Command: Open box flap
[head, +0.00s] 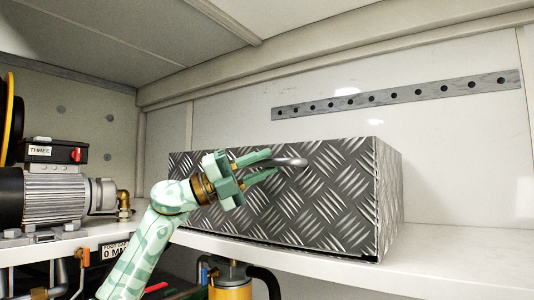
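The box (330,200) is dark diamond-plate metal and stands on the white shelf. Its front face appears closed against the body. My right gripper is not in view.
A grey motor or pump (62,197) stands on the shelf at left, with a brass fitting. The white shelf (440,263) has free room right of the box. A perforated metal strip (395,94) is on the back wall. A yellow cylinder (232,285) is below the shelf.

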